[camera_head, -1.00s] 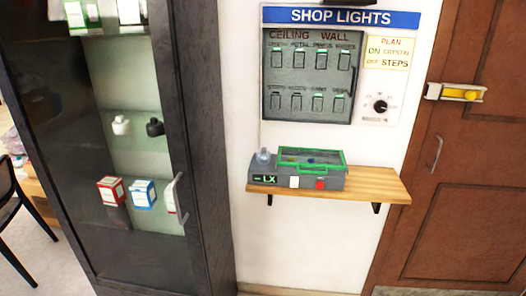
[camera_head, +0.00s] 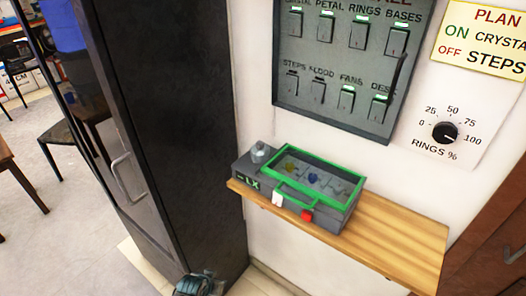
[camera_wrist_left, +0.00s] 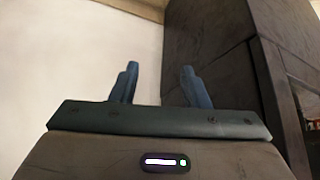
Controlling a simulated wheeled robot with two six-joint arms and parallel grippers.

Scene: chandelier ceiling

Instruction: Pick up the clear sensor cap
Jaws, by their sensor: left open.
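The clear sensor cap (camera_head: 259,152) is a small, domed, see-through piece. It sits upright on the left end of a grey meter box (camera_head: 262,182) in the head view. The box has a green-framed clear lid, a dark LX display, and a white and a red button on its front. My left gripper shows in the left wrist view (camera_wrist_left: 160,70) with its two blue fingers apart and nothing between them. A part of an arm of mine shows at the bottom edge of the head view, well below the box. My right gripper is not seen.
The box stands on a wooden wall shelf (camera_head: 385,238), whose right part is bare. A dark cabinet (camera_head: 170,100) rises left of the shelf. A switch panel (camera_head: 345,60) and a rings dial (camera_head: 445,132) are on the wall above. A brown door is at right.

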